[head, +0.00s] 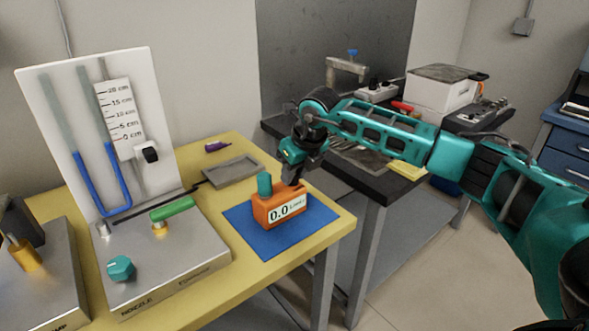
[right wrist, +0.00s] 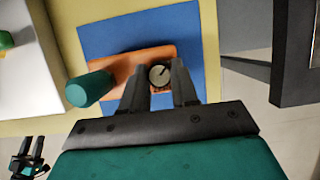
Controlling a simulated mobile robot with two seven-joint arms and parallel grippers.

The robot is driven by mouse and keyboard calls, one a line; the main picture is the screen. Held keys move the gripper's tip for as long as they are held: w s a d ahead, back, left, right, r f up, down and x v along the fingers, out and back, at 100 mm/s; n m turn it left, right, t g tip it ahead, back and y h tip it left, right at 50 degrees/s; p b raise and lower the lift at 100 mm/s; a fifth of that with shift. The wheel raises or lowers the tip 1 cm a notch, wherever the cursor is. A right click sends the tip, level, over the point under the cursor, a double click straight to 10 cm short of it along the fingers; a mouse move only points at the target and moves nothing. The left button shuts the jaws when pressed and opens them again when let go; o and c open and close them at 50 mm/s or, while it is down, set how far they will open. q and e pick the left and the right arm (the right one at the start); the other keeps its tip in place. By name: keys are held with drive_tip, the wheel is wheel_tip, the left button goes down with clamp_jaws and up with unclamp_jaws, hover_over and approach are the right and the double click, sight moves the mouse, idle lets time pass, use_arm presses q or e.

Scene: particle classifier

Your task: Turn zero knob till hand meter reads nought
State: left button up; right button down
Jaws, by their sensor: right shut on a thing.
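The orange hand meter (head: 282,208) stands on a blue mat (head: 256,237) on the yellow table. Its white display (head: 287,208) reads 0.0; the small unit text is unclear. A teal cylinder (head: 264,185) rises from its left end and also shows in the right wrist view (right wrist: 90,89). The zero knob (right wrist: 158,75), round and pale with a dark pointer line, is on the meter's top. My right gripper (head: 294,182) points down over it, shut on the knob with one finger each side. A small dark gripper-like shape (right wrist: 27,157), probably my left gripper, shows at lower left in the wrist view.
A manometer board (head: 100,130) with blue liquid stands left, behind a metal nozzle base (head: 165,262) with a green handle (head: 172,208) and teal knob (head: 121,268). A grey tray (head: 232,171) lies behind the mat. A dark bench (head: 372,185) stands to the right.

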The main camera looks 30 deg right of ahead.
use_arm(q)
drive_tip(key=shift+a, duration=0.1)
use_arm(e)
drive_tip(key=shift+m, duration=0.4)
use_arm(q)
drive_tip(key=shift+s, duration=0.1)
use_arm(e)
drive_tip(key=c, duration=0.8)
unclamp_jaws()
drive_tip(key=shift+c, duration=0.2)
use_arm(q)
drive_tip(key=shift+s+a+p, duration=0.1)
drive_tip(key=shift+a+p, duration=0.1)
drive_tip(key=shift+p, duration=0.15)
use_arm(e)
drive_tip(key=v, duration=1.3)
drive_tip(key=shift+a, duration=0.25)
use_arm(q)
drive_tip(key=shift+r, duration=0.1)
use_arm(e)
drive_tip(key=shift+w, duration=0.1)
